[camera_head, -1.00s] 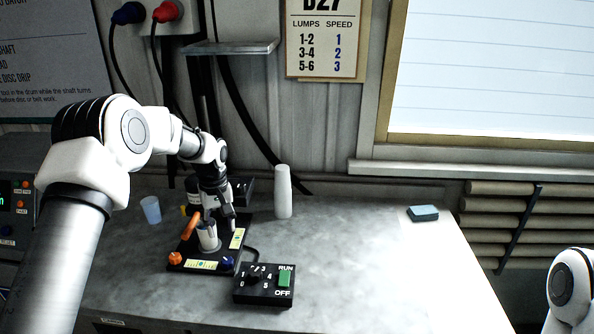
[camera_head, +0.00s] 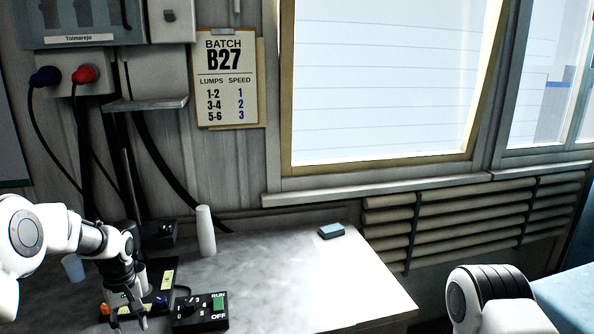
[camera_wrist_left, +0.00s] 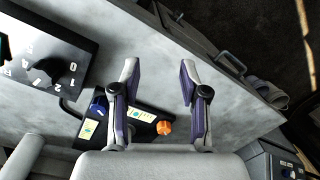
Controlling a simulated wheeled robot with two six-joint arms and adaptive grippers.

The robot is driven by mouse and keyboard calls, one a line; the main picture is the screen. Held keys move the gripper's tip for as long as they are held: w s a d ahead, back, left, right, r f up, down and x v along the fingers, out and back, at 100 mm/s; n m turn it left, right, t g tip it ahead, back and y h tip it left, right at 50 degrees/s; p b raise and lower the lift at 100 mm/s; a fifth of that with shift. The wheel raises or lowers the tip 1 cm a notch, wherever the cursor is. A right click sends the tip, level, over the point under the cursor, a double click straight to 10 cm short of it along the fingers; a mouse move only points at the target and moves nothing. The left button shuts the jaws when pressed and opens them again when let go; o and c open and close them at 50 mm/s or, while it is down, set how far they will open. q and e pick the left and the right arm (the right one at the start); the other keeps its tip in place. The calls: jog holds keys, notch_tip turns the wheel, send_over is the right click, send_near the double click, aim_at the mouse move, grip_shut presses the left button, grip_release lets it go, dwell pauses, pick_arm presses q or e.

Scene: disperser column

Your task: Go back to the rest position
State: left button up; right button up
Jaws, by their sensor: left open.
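My left gripper (camera_head: 128,318) is in front of the disperser's black base (camera_head: 164,287) at the lower left of the head view. In the left wrist view my left gripper (camera_wrist_left: 158,85) is open, with nothing between its fingers. The base with its orange knob (camera_wrist_left: 164,128) and blue knob lies below the gripper there. A white cup on the base is partly hidden behind my gripper in the head view. My right arm shows at the lower right of the head view, but its gripper is out of view.
The bench's right half is mostly clear.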

pick_arm(q)
jog(key=s+d+f+m+g+b, duration=0.1)
jog(key=s+d+f, duration=0.3)
jog(key=s+f, duration=0.45)
jog(key=s+d+f+m+g, duration=0.1)
jog(key=s+d+f+g, duration=0.15)
jog(key=s+f, duration=0.6)
jog(key=s+d+f+m+g+b, duration=0.1)
jog(key=s+d+f, duration=0.45)
jog(key=s, duration=0.45)
jog(key=s+d+m+t, duration=0.2)
jog(key=s+m+t, duration=0.15)
jog(key=s, duration=0.95)
jog(key=w, duration=0.1)
jog(key=w+m+t, duration=0.2)
jog(key=w, duration=0.1)
jog(key=shift+a, duration=0.3)
